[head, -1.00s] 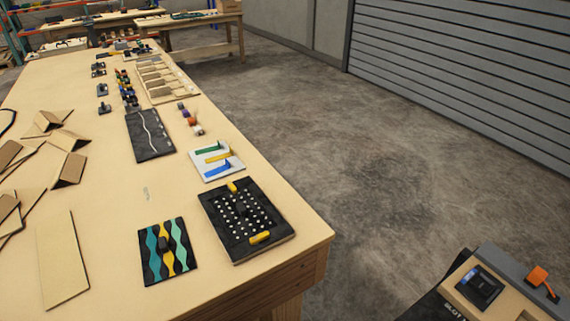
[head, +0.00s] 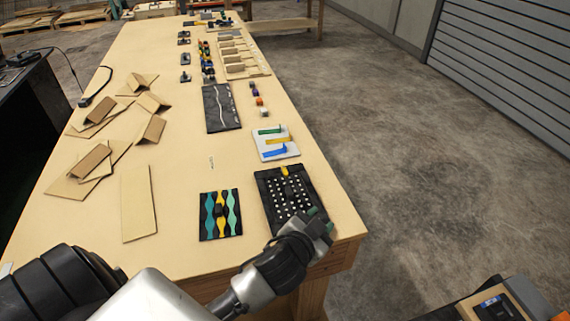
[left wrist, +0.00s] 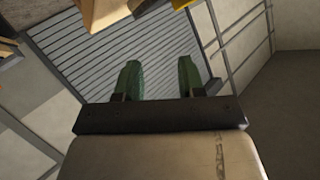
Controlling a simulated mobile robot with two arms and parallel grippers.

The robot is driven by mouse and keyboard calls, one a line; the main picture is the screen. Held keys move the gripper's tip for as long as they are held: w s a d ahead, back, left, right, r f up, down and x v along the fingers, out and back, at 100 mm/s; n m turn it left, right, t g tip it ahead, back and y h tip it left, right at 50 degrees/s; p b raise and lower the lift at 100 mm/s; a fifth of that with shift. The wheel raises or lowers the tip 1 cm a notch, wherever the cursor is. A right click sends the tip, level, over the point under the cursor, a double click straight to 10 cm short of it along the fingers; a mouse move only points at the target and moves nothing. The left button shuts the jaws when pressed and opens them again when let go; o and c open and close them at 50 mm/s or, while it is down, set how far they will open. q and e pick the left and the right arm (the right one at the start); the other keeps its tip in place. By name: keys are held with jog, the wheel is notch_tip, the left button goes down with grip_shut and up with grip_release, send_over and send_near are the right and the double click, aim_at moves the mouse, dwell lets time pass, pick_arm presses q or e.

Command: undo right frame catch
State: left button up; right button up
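A black panel with rows of white dots (head: 282,190) lies near the table's right front corner. One yellow catch (head: 285,171) shows at its far edge. The near edge of the panel, where another yellow catch showed earlier, is hidden behind my left gripper (head: 320,222). That gripper is over the panel's near right corner; I cannot tell whether it touches. In the left wrist view its two green fingers (left wrist: 159,80) are apart with nothing between them. A bit of yellow (left wrist: 183,3) shows at the top edge there. My right gripper is not in view.
A black panel with teal and yellow wavy strips (head: 221,214) lies left of the dotted panel. A white panel with coloured bars (head: 276,143) lies beyond it. Cardboard pieces (head: 95,163) cover the left side. Open floor (head: 440,190) is on the right.

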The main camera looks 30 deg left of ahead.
pick_arm(q)
jog(key=w+d+r+m+t+h, duration=0.4)
jog(key=w+d+r+m+h, duration=0.4)
jog(key=r+m+h, duration=0.15)
jog(key=m+g+y, duration=0.9)
jog(key=m+g, duration=0.3)
jog(key=g, duration=0.6)
send_over(284, 168)
notch_tip(284, 168, down, 2)
notch_tip(284, 168, down, 9)
jog(key=p, duration=0.3)
jog(key=shift+f, duration=0.95)
